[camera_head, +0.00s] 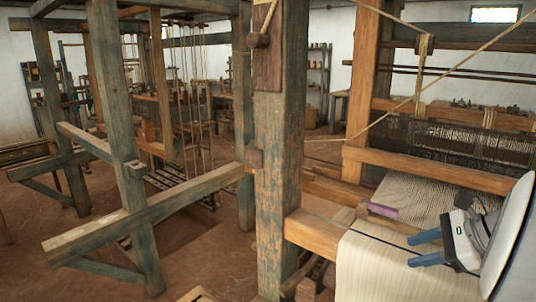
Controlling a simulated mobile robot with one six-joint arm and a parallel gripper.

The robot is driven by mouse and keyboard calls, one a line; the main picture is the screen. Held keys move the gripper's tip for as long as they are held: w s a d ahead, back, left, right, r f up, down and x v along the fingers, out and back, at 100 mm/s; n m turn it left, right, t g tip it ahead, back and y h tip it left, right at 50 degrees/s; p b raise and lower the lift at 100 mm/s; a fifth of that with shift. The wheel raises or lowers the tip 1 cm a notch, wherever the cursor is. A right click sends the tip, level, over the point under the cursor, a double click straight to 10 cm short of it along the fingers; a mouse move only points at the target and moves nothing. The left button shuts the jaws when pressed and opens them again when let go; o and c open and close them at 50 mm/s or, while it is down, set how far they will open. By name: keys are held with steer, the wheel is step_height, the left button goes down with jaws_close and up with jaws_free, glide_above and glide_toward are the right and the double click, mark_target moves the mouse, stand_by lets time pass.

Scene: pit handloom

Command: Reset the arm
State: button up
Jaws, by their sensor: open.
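My gripper (426,247) is at the lower right, over the pale woven cloth (385,270) of the near loom. Its two blue fingers point left and stand apart, with nothing between them. My white arm reaches in from the right edge and hides part of the cloth.
A thick worn wooden post (282,150) rises in the middle, left of my gripper. A wooden crossbar (430,168) and dark reed (450,140) stand behind the cloth. Slanting ropes (460,62) hang above. Another loom frame (130,190) fills the left. Brown floor (215,270) is open at lower centre.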

steer(key=s+a+f+n+g+h, duration=0.1)
steer(key=s+a+f+n+h, duration=0.1)
steer(key=a+n, duration=0.5)
steer(key=s+a+f+n+g+h, duration=0.1)
steer(key=s+a+f+n+h, duration=0.2)
steer(key=s+a+n, duration=0.2)
steer(key=s+a+f+n+g+h, duration=0.1)
steer(key=s+a+f+n+h, duration=0.1)
steer(key=a+n, duration=0.7)
steer(key=shift+s+f+n+g+h, duration=0.3)
steer(key=shift+s+f+n+g, duration=0.15)
steer(key=shift+s+f, duration=0.25)
